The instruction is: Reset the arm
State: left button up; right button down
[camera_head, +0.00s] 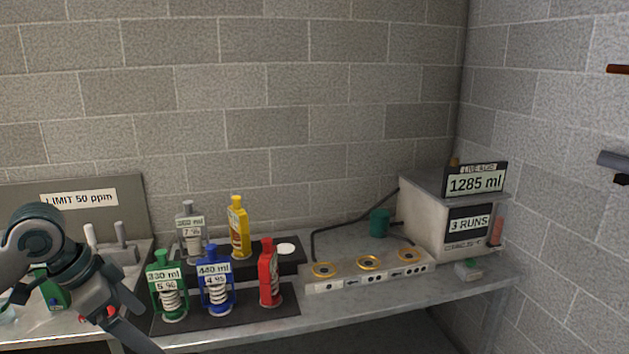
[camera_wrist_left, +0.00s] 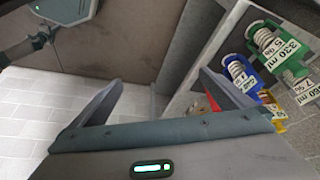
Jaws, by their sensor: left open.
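My left arm comes in from the left in the head view. Its gripper (camera_head: 125,325) points down and to the right, in front of the left end of the counter and left of the bottles. In the left wrist view the gripper (camera_wrist_left: 152,95) has its two fingers wide apart, with nothing between them. The green bottle (camera_head: 168,290) stands closest to it, apart from the fingers. My right gripper cannot be made out in either view.
Blue (camera_head: 215,285), red (camera_head: 269,275), yellow (camera_head: 238,230) and grey (camera_head: 189,235) bottles stand on stepped black mats. Right of them are a strip with three gold rings (camera_head: 368,264) and a heater box (camera_head: 440,220) reading 1285 ml.

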pick_arm(q)
jog(key=w+f+n+t, duration=0.1)
jog(key=w+f+n, duration=0.2)
jog(key=w+f, duration=0.6)
jog(key=w+f+n+t, duration=0.2)
jog(key=w+f, duration=0.4)
jog(key=f, duration=0.7)
jog(key=s+a+f+n+y, duration=0.1)
jog(key=s+a+f+n, duration=0.15)
jog(key=f, duration=1.05)
jog(key=s+a+f+n+y, duration=0.15)
jog(key=s+f, duration=0.25)
jog(key=f, duration=1)
jog(key=s+f+g+y, duration=0.1)
jog(key=s+f+g, duration=0.1)
jog(key=s+f, duration=2.1)
jog(key=s+d+f+g, duration=0.1)
jog(key=s+d+f, duration=0.2)
jog(key=s, duration=0.8)
jog(key=s+d+f+g, duration=0.1)
jog(key=s+d+f, duration=0.2)
jog(key=s, duration=0.8)
jog(key=s+d+f+m+g, duration=0.1)
jog(key=s+d+f, duration=0.2)
jog(key=s, duration=0.8)
jog(key=shift+s, duration=0.35)
jog(key=shift+d+f, duration=0.1)
